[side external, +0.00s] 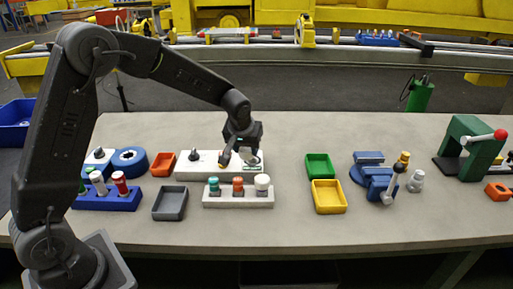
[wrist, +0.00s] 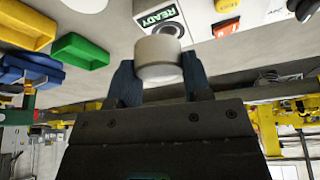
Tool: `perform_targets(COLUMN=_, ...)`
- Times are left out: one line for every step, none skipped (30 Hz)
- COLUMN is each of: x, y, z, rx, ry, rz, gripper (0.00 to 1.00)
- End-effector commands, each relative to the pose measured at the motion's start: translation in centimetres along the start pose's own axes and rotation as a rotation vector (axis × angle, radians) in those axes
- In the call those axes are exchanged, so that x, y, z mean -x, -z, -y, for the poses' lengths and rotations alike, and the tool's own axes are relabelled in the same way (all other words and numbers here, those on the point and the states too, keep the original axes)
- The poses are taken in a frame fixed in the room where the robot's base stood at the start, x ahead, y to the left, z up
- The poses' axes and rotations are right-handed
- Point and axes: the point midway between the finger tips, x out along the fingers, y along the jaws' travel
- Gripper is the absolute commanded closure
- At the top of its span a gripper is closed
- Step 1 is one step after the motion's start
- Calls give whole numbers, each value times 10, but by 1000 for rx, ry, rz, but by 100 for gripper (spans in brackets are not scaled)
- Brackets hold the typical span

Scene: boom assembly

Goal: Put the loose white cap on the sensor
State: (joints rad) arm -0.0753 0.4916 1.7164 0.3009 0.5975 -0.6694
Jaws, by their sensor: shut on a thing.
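My gripper (wrist: 158,75) is shut on a white cap (wrist: 158,60), with one dark blue finger on each side of it. In the side external view my gripper (side external: 241,157) is low over the right half of a white panel box (side external: 207,170). In the wrist view a round, dark-centred fitting (wrist: 169,29), which looks like the sensor, shows just beyond the cap, beside the green READY label (wrist: 161,15). The cap partly covers the fitting. I cannot tell whether they touch.
A white rack (side external: 225,199) with teal, orange and white-topped pieces stands in front of the panel box. A grey tray (side external: 170,203) is at its left. Green (side external: 319,167) and yellow (side external: 328,197) trays are at the right. An orange button (wrist: 226,27) is near the fitting.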

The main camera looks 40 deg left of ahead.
Motion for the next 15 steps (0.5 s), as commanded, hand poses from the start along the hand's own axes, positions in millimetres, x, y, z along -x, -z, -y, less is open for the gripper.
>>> perform_targets(x=11, y=-11, z=2, rx=-2, ry=-2, rz=-2, gripper=77)
perform_targets(x=16, y=-17, z=2, rx=-2, ry=-2, rz=-2, gripper=77)
perform_targets(x=21, y=-24, z=4, rx=-1, ry=-2, rz=-2, gripper=77)
perform_targets(x=24, y=-29, z=5, rx=-2, ry=-2, rz=-2, gripper=77)
perform_targets(x=28, y=-34, z=7, rx=-2, ry=-1, rz=-1, gripper=77)
perform_targets(x=31, y=-39, z=8, rx=-1, ry=-1, rz=-1, gripper=77)
perform_targets(x=32, y=-42, z=9, rx=0, ry=-1, rz=-1, gripper=77)
perform_targets(x=33, y=-45, z=10, rx=-1, ry=-1, rz=0, gripper=77)
perform_targets(x=34, y=-47, z=10, rx=-1, ry=-1, rz=0, gripper=77)
perform_targets(x=33, y=-49, z=10, rx=-1, ry=-1, rz=0, gripper=77)
perform_targets(x=32, y=-50, z=10, rx=0, ry=-1, rz=0, gripper=77)
perform_targets(x=29, y=-51, z=10, rx=0, ry=-1, rz=0, gripper=77)
perform_targets(x=27, y=-52, z=10, rx=0, ry=0, rz=1, gripper=77)
perform_targets(x=24, y=-53, z=10, rx=0, ry=1, rz=2, gripper=77)
perform_targets(x=21, y=-54, z=10, rx=-1, ry=1, rz=2, gripper=77)
